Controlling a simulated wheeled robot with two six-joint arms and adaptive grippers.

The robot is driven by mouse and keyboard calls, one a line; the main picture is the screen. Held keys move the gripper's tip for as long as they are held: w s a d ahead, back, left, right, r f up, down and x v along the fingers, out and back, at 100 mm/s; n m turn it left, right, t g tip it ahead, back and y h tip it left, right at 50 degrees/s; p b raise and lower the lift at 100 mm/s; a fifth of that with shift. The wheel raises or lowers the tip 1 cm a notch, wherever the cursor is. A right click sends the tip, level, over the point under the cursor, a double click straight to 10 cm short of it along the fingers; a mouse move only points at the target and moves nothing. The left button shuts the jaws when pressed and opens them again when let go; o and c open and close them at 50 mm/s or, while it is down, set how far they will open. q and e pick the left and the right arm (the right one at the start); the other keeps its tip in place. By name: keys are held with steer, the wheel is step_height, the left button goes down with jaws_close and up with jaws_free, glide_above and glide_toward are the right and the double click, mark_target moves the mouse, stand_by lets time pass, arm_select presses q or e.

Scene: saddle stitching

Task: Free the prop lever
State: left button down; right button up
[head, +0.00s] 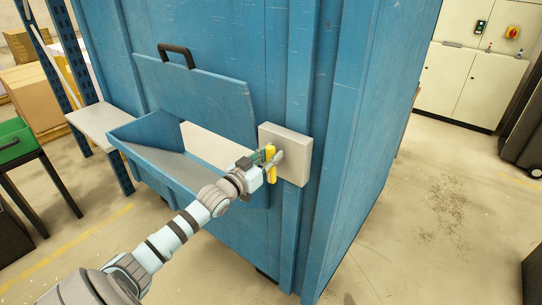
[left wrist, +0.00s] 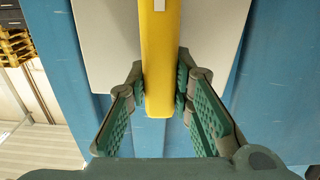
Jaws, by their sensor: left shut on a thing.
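The yellow prop lever (head: 270,165) stands roughly upright in front of a pale grey plate (head: 297,146) on the blue container. My left gripper (head: 267,166) reaches it from the left and is shut on it. In the left wrist view, the yellow lever (left wrist: 160,60) runs down between the two green-padded fingers of my left gripper (left wrist: 162,85), near its lower end. The pale plate (left wrist: 105,50) lies behind it. The lever's upper end is cut off in the wrist view. My right gripper is in neither view.
The blue container (head: 225,45) has a raised flap (head: 195,88) with a black handle (head: 176,52) above an open chute (head: 155,148).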

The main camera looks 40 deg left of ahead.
arm_select(q)
steer(key=n, duration=0.1)
steer(key=a+n, duration=0.1)
steer(key=n, duration=0.1)
steer(key=shift+f, duration=0.15)
steer(key=shift+a+f+n+b, duration=0.35)
steer(key=shift+f+n+b, duration=0.15)
steer(key=shift+n, duration=1.85)
steer(key=shift+a+f+n+b, duration=0.35)
steer(key=shift+f+n+b, duration=0.15)
steer(key=shift+n, duration=1.9)
steer(key=shift+a+f+n+b, duration=0.4)
steer(key=shift+f+n, duration=0.15)
steer(key=shift+n, duration=1.8)
steer(key=c, duration=1.4)
jaws_free()
